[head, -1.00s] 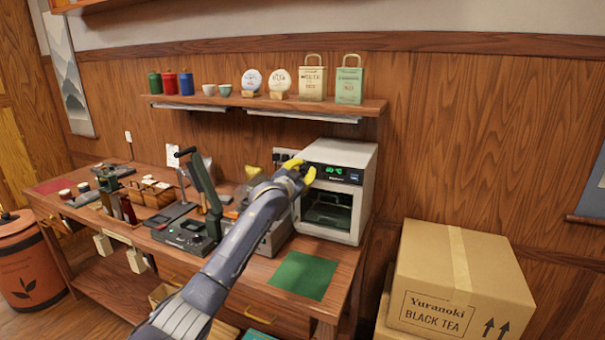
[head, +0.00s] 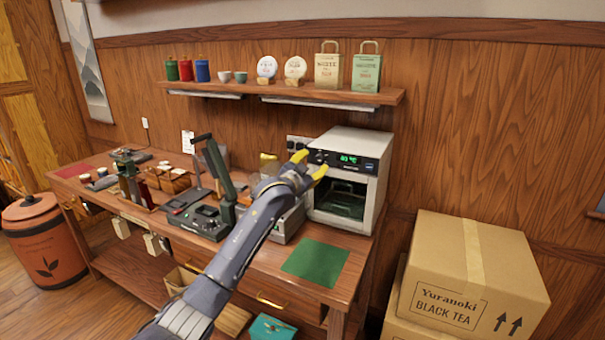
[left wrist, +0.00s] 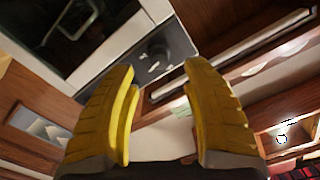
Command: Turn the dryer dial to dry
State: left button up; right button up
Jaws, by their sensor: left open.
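The dryer (head: 378,190) is a pale box with a glass door and a black top panel that carries a lit green display (head: 348,159). My left gripper (head: 310,164) is open, its yellow fingers in front of the left part of that panel. In the left wrist view, the small dark dial (left wrist: 156,62) shows on the panel just beyond the gap between my open fingertips (left wrist: 158,75). The fingers look apart from the dial, with nothing between them. I cannot read the dial's setting. My right gripper is not in view.
A shelf (head: 290,92) with tins, cups and bags hangs above the dryer. A lever press (head: 222,185) and small items crowd the bench to the left. A green mat (head: 315,262) lies bare in front. Cardboard boxes (head: 470,265) stand at right.

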pick_arm(q)
jog(key=v, duration=0.7)
jog(key=shift+s, duration=0.35)
jog(key=shift+a, duration=0.15)
